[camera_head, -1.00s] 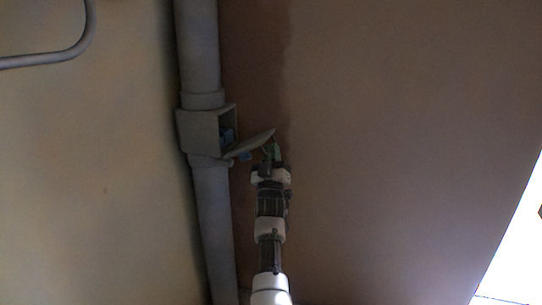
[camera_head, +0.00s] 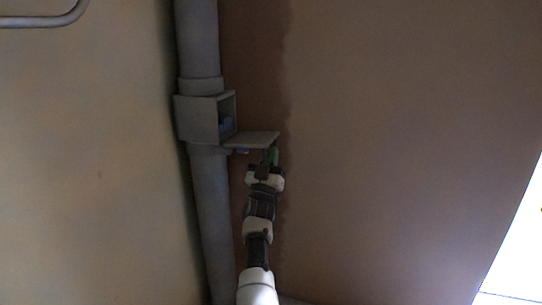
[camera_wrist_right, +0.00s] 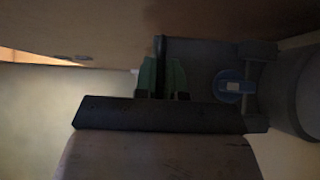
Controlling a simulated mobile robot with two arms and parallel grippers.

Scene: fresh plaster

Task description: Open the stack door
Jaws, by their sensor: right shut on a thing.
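The stack door (camera_head: 255,138) is a flat grey flap on the right side of a box (camera_head: 197,119) in the grey pipe. It stands swung out from the box's lower edge, about level, and the box opening shows a blue thing inside. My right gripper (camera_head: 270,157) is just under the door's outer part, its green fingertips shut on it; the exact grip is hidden. In the right wrist view, the green fingers (camera_wrist_right: 162,80) stand behind the dark door plate (camera_wrist_right: 155,115). A blue latch-like part (camera_wrist_right: 232,88) is to their right. My left gripper is not in view.
The grey pipe (camera_head: 212,220) runs up the wall corner, above and below the box. A thin bent pipe (camera_head: 45,22) is at the upper left. The brown wall (camera_head: 400,130) to the right is bare, with a bright opening at the far right.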

